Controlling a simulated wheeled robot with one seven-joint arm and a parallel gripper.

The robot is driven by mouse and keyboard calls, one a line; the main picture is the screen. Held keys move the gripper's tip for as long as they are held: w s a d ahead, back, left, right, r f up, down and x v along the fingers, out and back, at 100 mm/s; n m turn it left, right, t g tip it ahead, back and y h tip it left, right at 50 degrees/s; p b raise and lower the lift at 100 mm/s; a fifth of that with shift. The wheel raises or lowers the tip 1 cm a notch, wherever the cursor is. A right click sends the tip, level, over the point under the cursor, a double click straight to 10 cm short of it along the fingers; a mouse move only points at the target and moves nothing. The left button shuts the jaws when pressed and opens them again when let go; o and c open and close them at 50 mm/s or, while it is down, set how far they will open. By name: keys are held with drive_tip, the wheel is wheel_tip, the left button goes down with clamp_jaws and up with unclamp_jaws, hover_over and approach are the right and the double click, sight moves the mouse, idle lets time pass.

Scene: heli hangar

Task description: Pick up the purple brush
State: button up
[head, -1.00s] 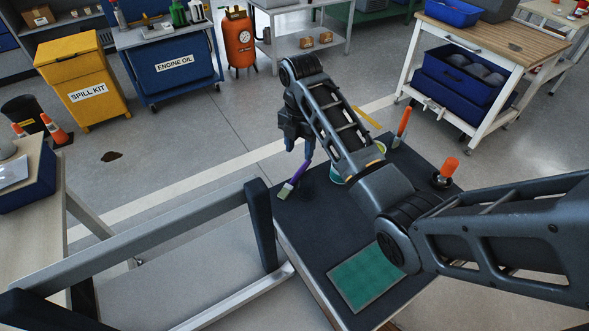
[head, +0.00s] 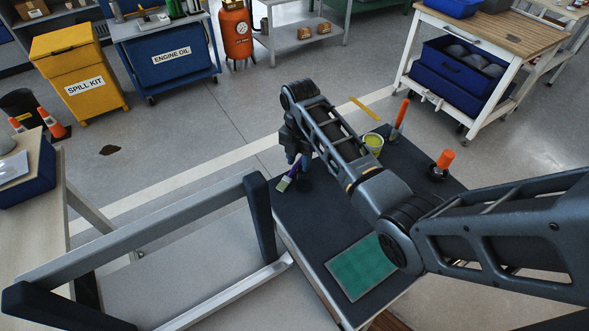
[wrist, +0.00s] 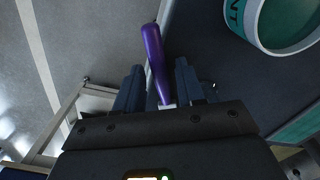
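The purple brush (head: 291,177) lies near the left edge of the dark-topped table (head: 310,225), its pale bristle end (head: 283,186) toward the lower left. My gripper (head: 296,158) is low over its handle, and the arm hides part of it. In the wrist view the purple handle of the brush (wrist: 154,52) runs between the two fingers of my gripper (wrist: 160,80). The fingers stand apart, with a visible gap on each side of the handle. The bristle end is hidden behind the gripper body there.
A teal-labelled paint can (wrist: 258,28) stands right of my fingers. A can with yellow-green contents (head: 373,143), two orange-handled tools (head: 400,114) (head: 443,162) and a green panel (head: 360,266) are on the table. A grey rail (head: 150,215) runs along its left.

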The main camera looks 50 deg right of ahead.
clamp_jaws()
drive_tip(key=shift+r, duration=0.15)
